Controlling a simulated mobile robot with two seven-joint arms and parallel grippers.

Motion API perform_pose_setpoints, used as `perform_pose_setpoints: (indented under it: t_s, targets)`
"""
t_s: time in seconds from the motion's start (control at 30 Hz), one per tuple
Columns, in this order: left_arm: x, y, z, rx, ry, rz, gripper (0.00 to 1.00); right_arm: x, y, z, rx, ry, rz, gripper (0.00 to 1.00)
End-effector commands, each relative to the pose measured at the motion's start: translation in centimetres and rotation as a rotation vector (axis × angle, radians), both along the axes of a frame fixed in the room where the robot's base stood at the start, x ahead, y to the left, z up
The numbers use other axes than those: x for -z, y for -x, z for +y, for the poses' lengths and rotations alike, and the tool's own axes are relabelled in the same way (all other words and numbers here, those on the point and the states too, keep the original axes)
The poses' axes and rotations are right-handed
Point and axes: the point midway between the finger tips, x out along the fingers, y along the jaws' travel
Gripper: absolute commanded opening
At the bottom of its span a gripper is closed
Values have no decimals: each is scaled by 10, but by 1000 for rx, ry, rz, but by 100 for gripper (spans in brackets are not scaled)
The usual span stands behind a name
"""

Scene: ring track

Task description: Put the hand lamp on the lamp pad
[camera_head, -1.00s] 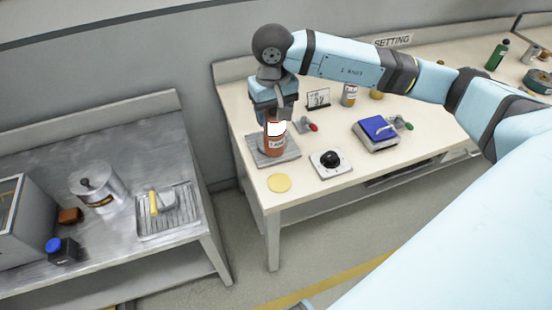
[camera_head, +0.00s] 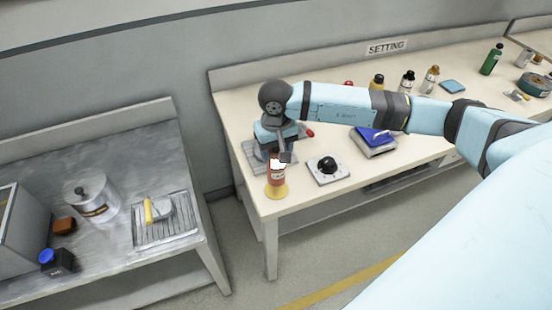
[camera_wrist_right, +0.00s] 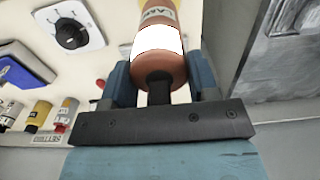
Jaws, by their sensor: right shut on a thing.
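The hand lamp (camera_head: 276,176) is an orange-red cylinder with a bright white window and a pale label. It stands about upright in my right gripper (camera_head: 279,157), whose fingers are around its upper part. In the right wrist view the lamp (camera_wrist_right: 158,72) sits between the two blue fingers (camera_wrist_right: 160,85). The lamp pad (camera_head: 277,192) is a flat yellow disc near the table's front left corner. The lamp's lower end overlaps the pad in the picture; I cannot tell whether it touches. A bit of yellow shows behind the lamp in the wrist view. My left gripper is not in view.
A white plate with a black knob (camera_head: 329,168) lies right of the pad. A grey ribbed plate (camera_head: 252,153) is behind, and a blue-topped device (camera_head: 374,138) is further right. Bottles stand at the back. A gap separates this table from the metal bench (camera_head: 110,240) at left.

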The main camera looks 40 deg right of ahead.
Motion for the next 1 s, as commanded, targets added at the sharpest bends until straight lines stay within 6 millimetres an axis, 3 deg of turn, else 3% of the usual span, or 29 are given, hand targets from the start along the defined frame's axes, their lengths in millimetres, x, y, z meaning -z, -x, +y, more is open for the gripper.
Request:
perform_pose_setpoints:
  t_s: [0.3, 0.7, 0.73, 0.8, 1.0]
  targets:
    - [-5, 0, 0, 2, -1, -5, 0, 40, 0, 0, 0, 0, 2, 10]
    - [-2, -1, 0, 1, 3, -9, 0, 48, 0, 0, 0, 0, -1, 10]
    - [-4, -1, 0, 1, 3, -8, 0, 46, 0, 0, 0, 0, 0, 61]
    - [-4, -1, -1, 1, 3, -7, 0, 45, 0, 0, 0, 0, 0, 77]
    - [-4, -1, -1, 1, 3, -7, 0, 45, 0, 0, 0, 0, 0, 80]
